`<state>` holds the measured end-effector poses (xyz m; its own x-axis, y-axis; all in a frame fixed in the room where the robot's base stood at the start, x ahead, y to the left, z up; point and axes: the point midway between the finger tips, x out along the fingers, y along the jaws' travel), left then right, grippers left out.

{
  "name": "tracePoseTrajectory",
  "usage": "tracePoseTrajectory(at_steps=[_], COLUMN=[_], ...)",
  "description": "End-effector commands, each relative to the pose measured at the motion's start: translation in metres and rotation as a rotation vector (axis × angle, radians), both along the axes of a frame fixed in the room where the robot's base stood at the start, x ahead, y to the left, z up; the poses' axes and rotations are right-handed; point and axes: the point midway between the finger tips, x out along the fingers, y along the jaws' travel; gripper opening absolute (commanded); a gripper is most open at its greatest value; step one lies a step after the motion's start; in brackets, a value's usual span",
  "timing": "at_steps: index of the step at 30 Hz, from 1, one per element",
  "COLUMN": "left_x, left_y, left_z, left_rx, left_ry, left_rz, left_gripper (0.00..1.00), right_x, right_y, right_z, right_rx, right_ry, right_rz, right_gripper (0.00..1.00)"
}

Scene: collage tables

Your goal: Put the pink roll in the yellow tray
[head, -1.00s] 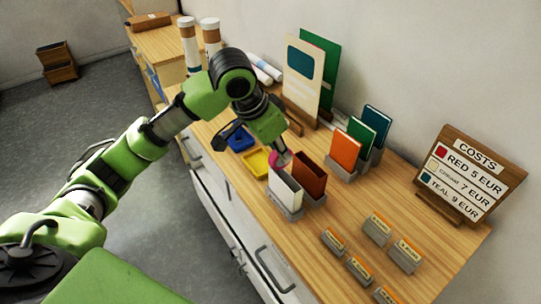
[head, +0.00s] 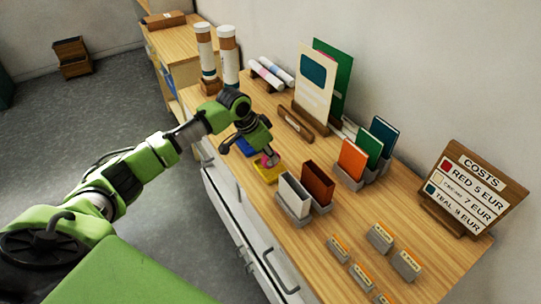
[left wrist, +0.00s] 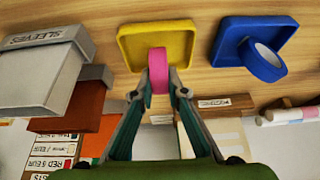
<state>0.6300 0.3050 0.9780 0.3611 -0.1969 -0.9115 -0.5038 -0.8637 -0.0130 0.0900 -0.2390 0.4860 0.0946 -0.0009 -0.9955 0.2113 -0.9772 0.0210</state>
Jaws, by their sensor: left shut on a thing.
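The pink roll (left wrist: 159,66) is held on edge between the fingertips of my left gripper (left wrist: 158,92). In the head view the pink roll (head: 271,160) shows at the tips of my left gripper (head: 269,154), over the yellow tray (head: 268,178). The yellow tray (left wrist: 128,42) shows behind the roll in the left wrist view, with the roll overlapping its lower rim. I cannot tell whether the roll touches the tray floor. My right gripper is not in view.
A blue tray (left wrist: 228,32) holding a blue-and-white roll (left wrist: 264,60) stands beside the yellow tray. White (head: 293,196) and brown (head: 318,183) upright holders stand close on the other side. A costs sign (head: 470,190) and small card stands are farther right.

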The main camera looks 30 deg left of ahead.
Motion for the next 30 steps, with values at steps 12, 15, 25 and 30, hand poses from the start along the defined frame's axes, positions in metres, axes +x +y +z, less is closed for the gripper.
tracePoseTrajectory(at_steps=[12, 15, 25, 30], left_x=[0.0, 0.0, 0.0, -0.001], left_y=[-0.001, -0.001, -0.001, 0.0], left_z=[-0.016, -0.019, -0.018, -0.013], left_rx=[-0.001, -0.001, -0.001, 0.0], left_ry=[-0.001, -0.001, -0.001, -0.001], left_rz=[0.0, 0.0, 0.0, 0.0], left_gripper=[0.0, 0.0, 0.31, 0.31], right_x=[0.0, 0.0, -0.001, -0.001], right_y=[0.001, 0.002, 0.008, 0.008], right_z=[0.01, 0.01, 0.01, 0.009], right_rx=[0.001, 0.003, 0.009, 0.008], right_ry=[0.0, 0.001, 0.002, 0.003], right_rz=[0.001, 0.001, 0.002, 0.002], right_gripper=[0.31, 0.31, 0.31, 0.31])
